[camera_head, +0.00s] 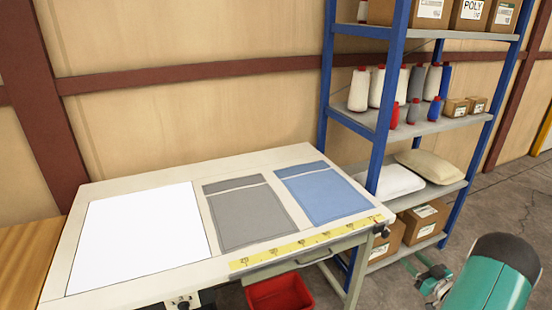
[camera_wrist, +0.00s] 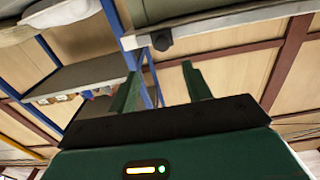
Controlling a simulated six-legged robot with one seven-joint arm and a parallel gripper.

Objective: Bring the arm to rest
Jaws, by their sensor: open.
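My gripper (camera_wrist: 160,70) shows in the wrist view with its two dark green fingers spread apart and nothing between them. In the head view, my teal arm is at the lower right, in front of the shelf's lower end and to the right of the worktable (camera_head: 78,278). The wrist view looks upside down, with the table edge (camera_wrist: 230,22) and the shelf rack beyond the fingers. The fingers look clear of both.
On the table lie a white panel (camera_head: 140,238), a grey cloth piece (camera_head: 247,215), a blue cloth piece (camera_head: 324,195) and a yellow measuring strip (camera_head: 305,243). A red bin (camera_head: 279,293) stands below. The blue-posted rack (camera_head: 383,120) holds thread cones, boxes and pillows (camera_head: 431,166). Floor at right is open.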

